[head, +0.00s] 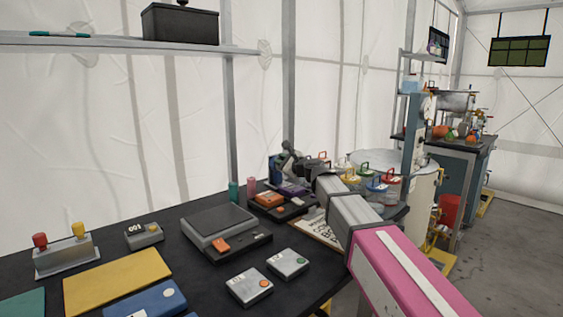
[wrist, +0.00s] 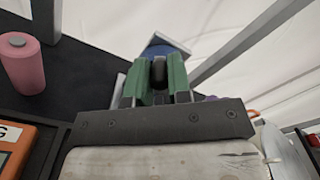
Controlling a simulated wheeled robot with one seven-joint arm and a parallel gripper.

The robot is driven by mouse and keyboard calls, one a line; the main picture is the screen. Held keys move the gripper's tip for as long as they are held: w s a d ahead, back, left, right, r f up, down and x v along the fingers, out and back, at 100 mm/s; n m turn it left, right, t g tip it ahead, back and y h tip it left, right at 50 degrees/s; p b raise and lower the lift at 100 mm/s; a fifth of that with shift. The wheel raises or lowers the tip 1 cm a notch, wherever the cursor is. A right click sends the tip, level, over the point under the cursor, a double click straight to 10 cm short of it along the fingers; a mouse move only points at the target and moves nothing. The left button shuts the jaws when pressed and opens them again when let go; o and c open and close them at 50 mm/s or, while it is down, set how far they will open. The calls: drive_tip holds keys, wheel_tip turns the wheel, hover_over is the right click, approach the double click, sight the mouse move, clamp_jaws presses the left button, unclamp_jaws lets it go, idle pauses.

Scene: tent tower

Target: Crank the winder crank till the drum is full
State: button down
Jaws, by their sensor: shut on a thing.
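In the wrist view, my gripper's green fingers (wrist: 160,84) are shut on a dark rounded knob (wrist: 159,68), which looks like the grip of the winder crank. A blue body (wrist: 165,47), apparently the winder, shows just beyond the fingertips. In the head view, my gripper (head: 288,160) is at the far end of the dark bench, beside the small blue winder body (head: 274,170). My pink and grey arm reaches there from the lower right. The crank arm and the drum are mostly hidden, so how full the drum is cannot be seen.
A pink cylinder (head: 251,186) and a teal cylinder (head: 233,191) stand left of the winder. An orange device (head: 268,199) lies in front. Jars with coloured lids (head: 375,180) stand to the right on a round drum top. A shelf (head: 120,43) hangs above.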

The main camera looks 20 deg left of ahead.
drive_tip(key=shift+w+d+r+m, duration=0.1)
drive_tip(key=shift+m, duration=0.3)
drive_tip(key=shift+w+d+r+m, duration=0.15)
drive_tip(key=shift+w+m, duration=0.15)
drive_tip(key=shift+m, duration=0.7)
drive_tip(key=shift+w+d+r+m, duration=0.15)
drive_tip(key=shift+w+m, duration=0.15)
drive_tip(key=shift+m, duration=0.7)
drive_tip(key=shift+w+d+m, duration=0.15)
drive_tip(key=shift+w+m, duration=0.15)
drive_tip(key=shift+m, duration=0.7)
drive_tip(key=c, duration=1.1)
unclamp_jaws()
drive_tip(key=shift+o, duration=0.2)
